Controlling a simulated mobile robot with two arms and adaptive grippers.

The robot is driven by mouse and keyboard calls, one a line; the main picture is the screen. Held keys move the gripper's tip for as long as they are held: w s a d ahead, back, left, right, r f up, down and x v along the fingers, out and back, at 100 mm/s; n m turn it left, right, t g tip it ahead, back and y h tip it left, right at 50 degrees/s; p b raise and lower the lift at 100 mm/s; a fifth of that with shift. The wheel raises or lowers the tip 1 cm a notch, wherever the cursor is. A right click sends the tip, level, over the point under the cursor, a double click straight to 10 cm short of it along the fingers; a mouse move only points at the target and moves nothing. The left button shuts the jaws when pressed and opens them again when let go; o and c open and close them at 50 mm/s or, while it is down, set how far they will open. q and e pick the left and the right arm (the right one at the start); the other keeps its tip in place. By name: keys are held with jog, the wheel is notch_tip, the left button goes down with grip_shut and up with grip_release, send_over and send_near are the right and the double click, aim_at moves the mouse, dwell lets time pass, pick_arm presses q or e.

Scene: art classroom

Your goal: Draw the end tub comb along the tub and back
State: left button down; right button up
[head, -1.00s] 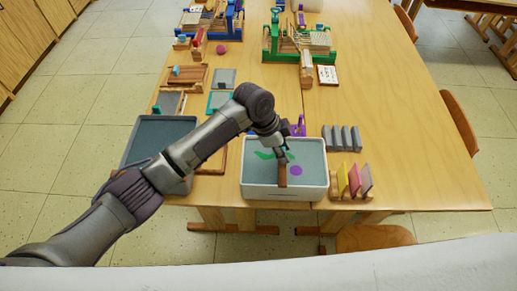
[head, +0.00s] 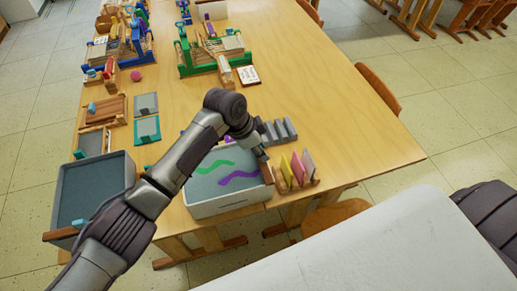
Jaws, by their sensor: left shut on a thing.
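The white tub (head: 222,205) stands at the table's near edge, filled with grey-blue liquid. A green squiggle (head: 214,167) and a purple squiggle (head: 240,178) lie on the liquid. My left arm reaches across the tub's left part. My left gripper (head: 262,156) is at the tub's right end, shut on the brown comb (head: 267,173). The comb stands at the right wall; its lower edge and how deep it sits cannot be made out. My right gripper is out of view.
A rack with pink, yellow and purple cards (head: 297,170) stands close right of the tub, with grey blocks (head: 275,131) behind it. A dark grey tub (head: 120,170) is at left. The table's right part (head: 350,120) is clear.

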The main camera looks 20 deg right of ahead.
pick_arm(q)
jog(key=c, duration=1.1)
grip_release()
jog(key=shift+d+r, duration=0.15)
jog(key=shift+d, duration=0.1)
jog(key=shift+o, duration=1.3)
jog(key=shift+d, duration=0.1)
jog(key=shift+a, duration=0.2)
jog(key=v, duration=1.1)
jog(key=shift+r, duration=0.35)
jog(key=shift+a, duration=0.1)
